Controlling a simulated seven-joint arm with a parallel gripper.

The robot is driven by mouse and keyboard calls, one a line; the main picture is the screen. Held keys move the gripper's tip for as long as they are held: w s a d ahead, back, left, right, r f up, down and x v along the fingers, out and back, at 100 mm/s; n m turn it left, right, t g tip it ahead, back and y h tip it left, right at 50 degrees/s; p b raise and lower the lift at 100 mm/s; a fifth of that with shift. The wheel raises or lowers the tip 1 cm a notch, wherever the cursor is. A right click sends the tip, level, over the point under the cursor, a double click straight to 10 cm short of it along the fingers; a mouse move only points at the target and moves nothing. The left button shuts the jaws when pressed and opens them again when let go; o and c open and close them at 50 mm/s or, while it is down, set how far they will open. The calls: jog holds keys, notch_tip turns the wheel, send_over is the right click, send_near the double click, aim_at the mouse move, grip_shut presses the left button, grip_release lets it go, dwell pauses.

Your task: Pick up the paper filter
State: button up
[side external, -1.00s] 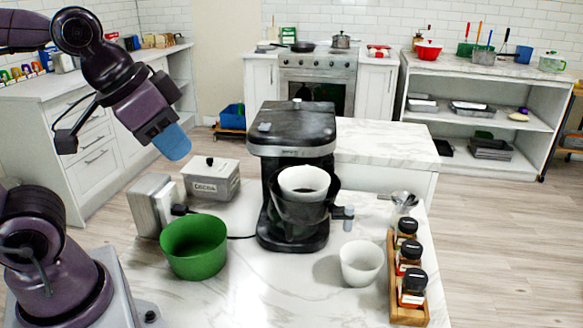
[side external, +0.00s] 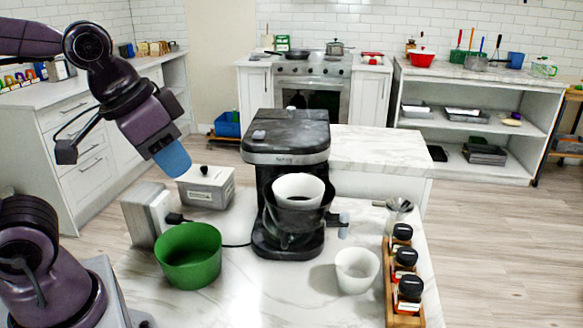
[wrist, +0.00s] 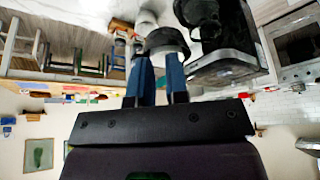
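A white cup-shaped paper filter (side external: 298,187) sits in the dark brew basket (side external: 297,216) at the front of the black coffee maker (side external: 287,135). A second white, bowl-like piece (side external: 357,270) stands on the counter to its right; I cannot tell if it is paper. My gripper (side external: 173,160), with blue fingers, hangs in the air left of the coffee maker, above the grey box and green pot. In the wrist view, the two fingers (wrist: 160,82) stand apart with nothing between them. A dark round shape (wrist: 166,40) lies beyond their tips.
A green pot (side external: 189,257) and a grey lidded box (side external: 206,188) stand left of the coffee maker. A wooden rack (side external: 390,300) of spice jars lines the right counter edge. Bare marble lies in front of the machine.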

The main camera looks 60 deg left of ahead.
jog(key=w+a+n+g, duration=0.1)
jog(key=w, duration=0.5)
jog(key=w+a+f+g, duration=0.1)
jog(key=w+g, duration=0.1)
jog(key=w, duration=0.5)
jog(key=w+a+f+n+g, duration=0.1)
jog(key=w+a, duration=0.1)
jog(key=w, duration=0.4)
jog(key=shift+w+f+n+g, duration=0.2)
jog(key=shift+w+n+g, duration=0.1)
jog(key=shift+w, duration=0.05)
jog(key=shift+r, duration=0.3)
jog(key=shift+s+d+f, duration=0.1)
jog(key=shift+f, duration=2.65)
jog(key=shift+f, duration=0.9)
grip_shut()
jog(key=shift+o, duration=1)
grip_release()
